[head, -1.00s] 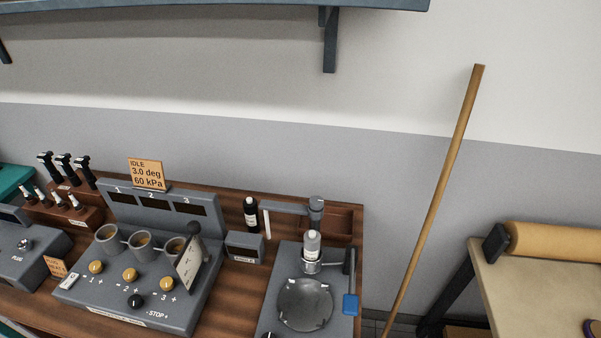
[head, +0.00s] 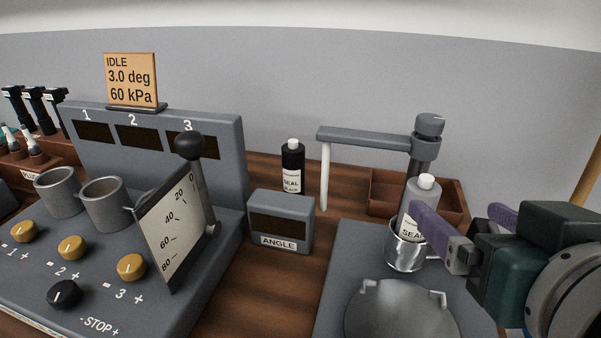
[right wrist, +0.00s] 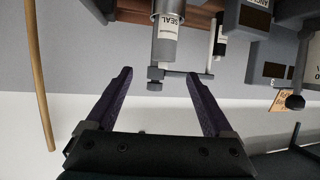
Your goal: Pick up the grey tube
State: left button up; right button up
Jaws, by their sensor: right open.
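The grey tube (head: 421,197) has a white cap and a SEAL label. It stands upright in a small metal cup (head: 405,258) on the grey stand at the right of the bench. It also shows upside down in the right wrist view (right wrist: 164,46), beyond and roughly between the fingertips. My right gripper (head: 452,208) is open and empty, coming in from the right with its purple fingers close to the tube. One finger overlaps the tube's lower right in the head view; whether it touches cannot be told. My left gripper is not in view.
A grey swing arm (head: 365,138) on a post stands behind the tube, with a brown tray (head: 384,190) nearby. A black SEAL bottle (head: 292,166) stands behind the ANGLE box (head: 281,222). A round metal plate (head: 400,315) lies in front. The dial console (head: 215,170) fills the left.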

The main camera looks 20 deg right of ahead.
aim_at(429, 198)
jog(key=x, duration=0.4)
jog(key=shift+w+a+p, duration=0.1)
jog(key=shift+p, duration=0.2)
jog(key=shift+a+f+x, duration=0.1)
jog(key=shift+x, duration=1.4)
jog(key=shift+a+f+x, duration=0.1)
jog(key=shift+x, duration=1.4)
jog(key=shift+a, duration=0.1)
jog(key=shift+c, duration=0.3)
grip_shut()
